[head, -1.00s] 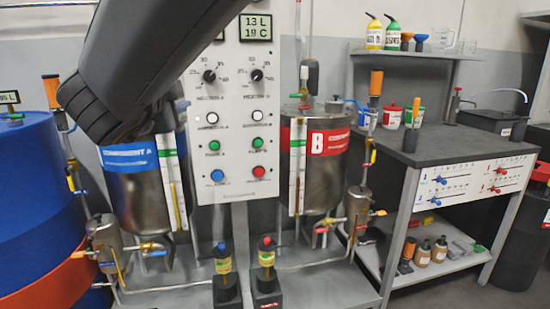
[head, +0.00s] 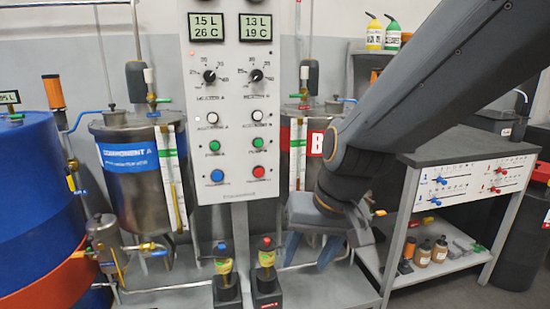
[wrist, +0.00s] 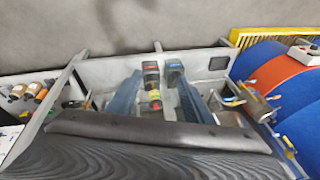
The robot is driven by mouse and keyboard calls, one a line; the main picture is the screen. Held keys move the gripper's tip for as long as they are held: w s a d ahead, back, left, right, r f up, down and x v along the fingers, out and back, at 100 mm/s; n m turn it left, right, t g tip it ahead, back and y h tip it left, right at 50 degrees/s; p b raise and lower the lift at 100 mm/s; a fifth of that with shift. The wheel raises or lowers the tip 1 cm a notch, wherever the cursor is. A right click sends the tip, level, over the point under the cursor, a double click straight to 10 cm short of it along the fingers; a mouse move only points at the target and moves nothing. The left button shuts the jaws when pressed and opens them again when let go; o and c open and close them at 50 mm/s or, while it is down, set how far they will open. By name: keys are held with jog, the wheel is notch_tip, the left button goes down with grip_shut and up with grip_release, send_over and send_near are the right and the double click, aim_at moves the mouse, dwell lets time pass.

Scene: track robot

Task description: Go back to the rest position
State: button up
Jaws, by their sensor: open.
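My gripper (head: 310,256) hangs in front of tank B in the head view, at the lower end of my dark arm. Its two blue-grey fingers point down and stand apart, with nothing held between them. The wrist view also shows my gripper (wrist: 158,84) open, its fingers spread on either side of small bottles that lie beyond them. My arm and gripper hide much of tank B and part of the bench.
The control panel (head: 231,110) and tank A (head: 135,195) stand left of my gripper. Two small bottles (head: 224,275) (head: 267,268) stand low on black bases. A workbench (head: 465,142) is at right. A blue drum (head: 35,200) is at far left.

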jog(key=s+d+f+g+h+p, duration=0.1)
jog(key=s+d+f+g+h, duration=0.15)
jog(key=s+d, duration=0.6)
jog(key=d+r+p, duration=0.4)
jog(key=r+p, duration=0.2)
jog(key=p, duration=0.6)
jog(key=shift+s+d+r+m, duration=0.15)
jog(key=shift+d+r+m, duration=0.15)
jog(key=shift+d+r, duration=0.05)
